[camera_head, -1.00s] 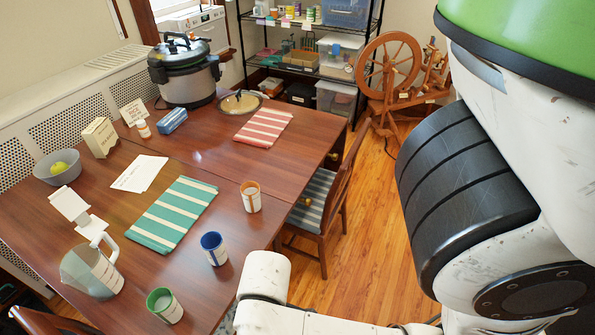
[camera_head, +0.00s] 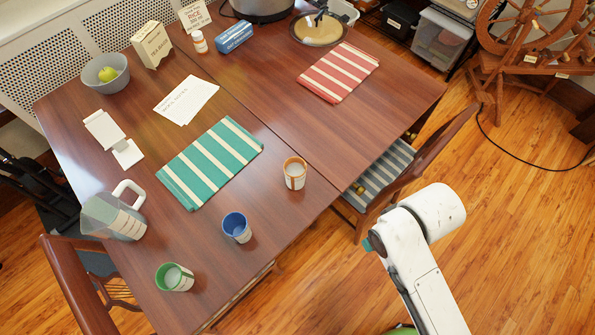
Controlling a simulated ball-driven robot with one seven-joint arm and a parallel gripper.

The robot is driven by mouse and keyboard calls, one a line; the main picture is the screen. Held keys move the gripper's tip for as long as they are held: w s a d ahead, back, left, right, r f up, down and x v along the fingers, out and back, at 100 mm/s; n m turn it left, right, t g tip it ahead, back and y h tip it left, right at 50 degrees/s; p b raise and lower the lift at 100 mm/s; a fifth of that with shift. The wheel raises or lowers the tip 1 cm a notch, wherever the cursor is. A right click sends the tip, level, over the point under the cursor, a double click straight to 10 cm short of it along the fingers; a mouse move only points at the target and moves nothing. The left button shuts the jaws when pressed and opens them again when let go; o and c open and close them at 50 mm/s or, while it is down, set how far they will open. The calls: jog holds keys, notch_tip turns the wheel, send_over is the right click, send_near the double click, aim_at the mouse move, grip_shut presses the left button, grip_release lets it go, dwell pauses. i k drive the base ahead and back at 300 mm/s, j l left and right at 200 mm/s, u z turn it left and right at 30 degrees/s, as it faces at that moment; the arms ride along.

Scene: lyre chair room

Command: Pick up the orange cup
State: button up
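The orange cup (camera_head: 295,174) is white outside with an orange rim and inside. It stands upright on the brown wooden table (camera_head: 290,222), near the edge closest to my arm. My white arm reaches up at the lower right, over the floor, to the right of the cup and apart from it. The fingers of my gripper are not seen, so what they hold is hidden.
A blue cup (camera_head: 237,227) and a green cup (camera_head: 174,277) stand along the same edge. A green striped cloth (camera_head: 210,161) lies left of the orange cup. A chair (camera_head: 405,165) is tucked at the table's right side. A pitcher (camera_head: 113,214) stands at the left.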

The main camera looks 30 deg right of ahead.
aim_at(295, 167)
jog(key=k+j+u, duration=0.1)
jog(key=j, duration=0.35)
jog(key=k+j+u, duration=0.15)
jog(key=j, duration=0.35)
jog(key=j+u, duration=0.1)
jog(key=j, duration=0.35)
